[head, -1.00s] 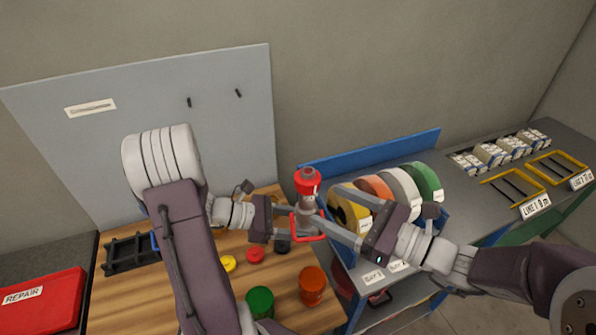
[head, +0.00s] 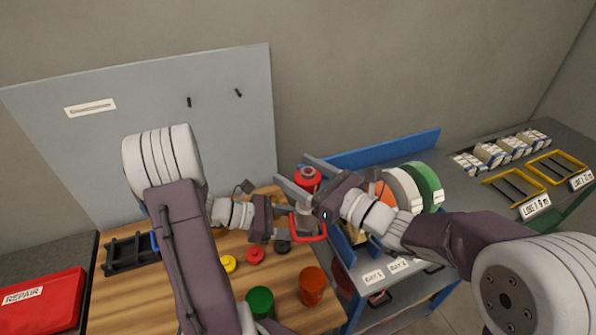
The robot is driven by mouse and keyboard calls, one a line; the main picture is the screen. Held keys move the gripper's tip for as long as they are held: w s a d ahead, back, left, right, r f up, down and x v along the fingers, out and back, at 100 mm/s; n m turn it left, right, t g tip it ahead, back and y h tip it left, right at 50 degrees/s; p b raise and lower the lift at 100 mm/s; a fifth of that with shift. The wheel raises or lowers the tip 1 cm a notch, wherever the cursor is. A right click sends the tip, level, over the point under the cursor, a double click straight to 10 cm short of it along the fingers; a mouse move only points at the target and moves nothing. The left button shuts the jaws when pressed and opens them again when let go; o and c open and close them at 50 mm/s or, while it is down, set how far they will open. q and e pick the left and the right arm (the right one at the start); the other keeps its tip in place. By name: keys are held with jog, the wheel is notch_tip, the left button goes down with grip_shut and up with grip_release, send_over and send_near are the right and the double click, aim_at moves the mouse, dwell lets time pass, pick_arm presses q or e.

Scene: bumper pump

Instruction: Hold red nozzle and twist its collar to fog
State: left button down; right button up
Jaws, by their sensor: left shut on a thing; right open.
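The red nozzle (head: 309,183) stands upright above the wooden bench, with a red top, a grey middle and a red looped handle. My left gripper (head: 293,222) is shut on its grey body from the left; my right gripper partly covers the nozzle. My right gripper (head: 293,170) is open, its two fingers on either side of the red upper part, which I take to be the collar. I cannot tell whether the fingers touch it. Any setting mark on the collar is hidden or too small to read.
Green (head: 260,302) and orange-red (head: 312,286) containers stand at the bench front, near small yellow (head: 229,264) and red (head: 255,255) rings. A red REPAIR bin (head: 42,302) is at left. Coloured hose rolls (head: 428,186) sit right, partly behind my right arm.

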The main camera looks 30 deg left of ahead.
jog(key=shift+a, duration=0.2)
jog(key=c, duration=1.4)
jog(key=shift+o, duration=0.2)
